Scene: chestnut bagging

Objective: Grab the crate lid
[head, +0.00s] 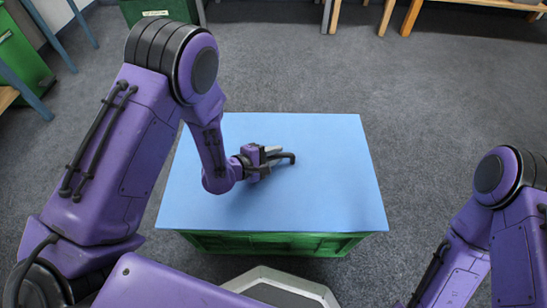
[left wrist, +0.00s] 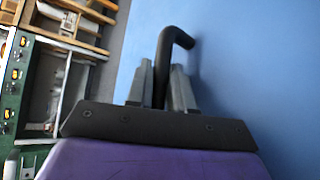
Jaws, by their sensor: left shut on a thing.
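The crate lid (head: 310,192) is a flat light blue panel lying on top of the green crate (head: 270,244). A dark bent handle (head: 286,157) stands on the lid near its middle. My left gripper (head: 274,155) is at the handle, its fingers on either side of it. In the left wrist view the black handle (left wrist: 174,50) passes between the two grey fingers of the left gripper (left wrist: 162,88), and the blue lid (left wrist: 250,75) fills the right side. My right arm shows at the right edge of the head view, but its gripper is out of frame.
Grey carpet (head: 430,110) lies open around the crate. Wooden furniture legs (head: 388,15) stand at the far edge. Green bins (head: 20,60) are at the upper left. The left wrist view shows shelving and a green panel (left wrist: 14,85) on its left.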

